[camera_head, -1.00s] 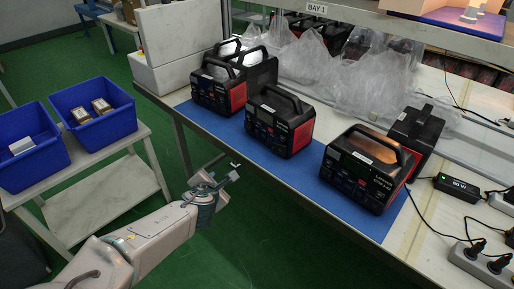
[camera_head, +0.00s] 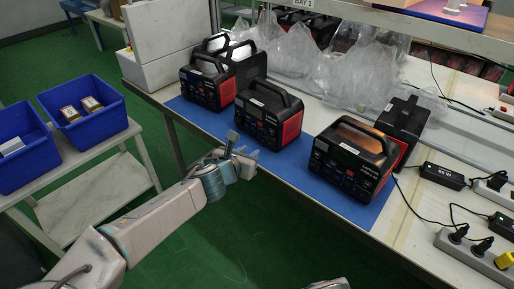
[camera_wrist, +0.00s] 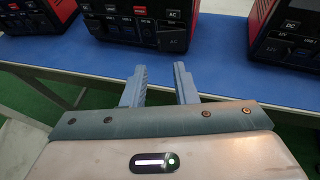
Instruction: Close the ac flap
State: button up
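Several black power stations with red sides stand on a blue mat (camera_head: 215,123). The middle power station (camera_head: 268,115) is nearest my gripper (camera_head: 243,148); its front also shows in the wrist view (camera_wrist: 122,22). That front has an AC label, and below it a dark AC flap (camera_wrist: 172,40) appears to stick out, though its exact angle is hard to tell. My gripper (camera_wrist: 160,74) is open and empty, short of the mat's front edge. Its fingers point toward the middle station and touch nothing visible.
A left power station (camera_head: 207,82) stands on the same mat. Clear plastic bags (camera_head: 325,65) lie behind. Cables and a power strip (camera_head: 475,258) are at the right. Blue bins (camera_head: 85,110) sit on a side table at the left. Green floor is free before the bench.

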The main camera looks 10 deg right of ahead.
aim_at(262, 143)
jog(key=b+x, duration=0.1)
jog(key=x, duration=0.7)
jog(key=shift+s+f, duration=0.1)
grip_shut()
